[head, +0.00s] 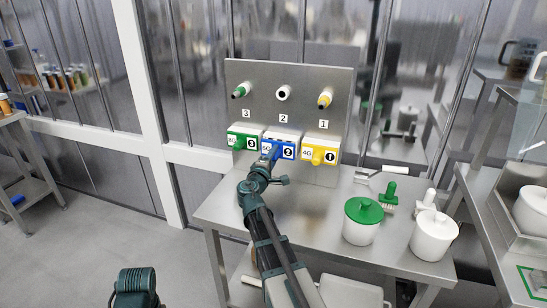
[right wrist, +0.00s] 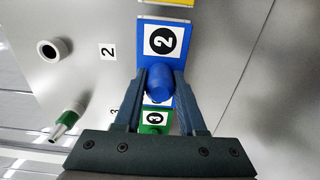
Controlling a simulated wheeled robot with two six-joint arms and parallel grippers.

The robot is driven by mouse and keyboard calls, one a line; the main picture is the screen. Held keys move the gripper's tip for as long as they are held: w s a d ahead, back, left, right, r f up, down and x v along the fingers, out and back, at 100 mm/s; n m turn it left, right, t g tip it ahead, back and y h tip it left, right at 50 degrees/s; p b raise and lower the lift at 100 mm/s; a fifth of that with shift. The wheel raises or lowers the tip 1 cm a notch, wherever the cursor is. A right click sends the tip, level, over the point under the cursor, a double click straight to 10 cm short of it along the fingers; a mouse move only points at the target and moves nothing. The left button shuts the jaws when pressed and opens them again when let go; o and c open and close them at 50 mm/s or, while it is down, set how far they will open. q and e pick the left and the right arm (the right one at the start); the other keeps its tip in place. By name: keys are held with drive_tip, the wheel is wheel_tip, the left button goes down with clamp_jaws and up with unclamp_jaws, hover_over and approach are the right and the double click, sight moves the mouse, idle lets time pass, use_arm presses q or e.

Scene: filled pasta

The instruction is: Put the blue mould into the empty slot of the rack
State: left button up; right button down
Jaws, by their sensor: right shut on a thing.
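The blue mould (head: 286,151) bears a round "2" label and has a blue knob. It also shows in the right wrist view (right wrist: 178,62). My right gripper (head: 270,152) is shut on its knob (right wrist: 160,84), with one finger on each side. The mould is in the middle position of the rack, between the green mould (head: 238,144) and the yellow mould (head: 318,158), below the "2" on the steel panel (head: 262,82). Its back is hidden, so I cannot tell whether it is fully seated. My left gripper is not in view.
Green, white and yellow nozzles stick out of the panel above the moulds. On the steel table (head: 215,210) to the right stand a green-lidded pot (head: 362,222), a white pot (head: 433,236), brushes and a scraper (head: 382,173). The table left of my right arm is clear.

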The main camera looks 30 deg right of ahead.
drive_tip(key=shift+x, duration=0.8)
idle(0.8)
drive_tip(key=shift+c, duration=0.8)
unclamp_jaws()
idle(0.4)
drive_tip(key=v, duration=0.7)
idle(0.5)
drive_tip(key=shift+s+a, duration=0.1)
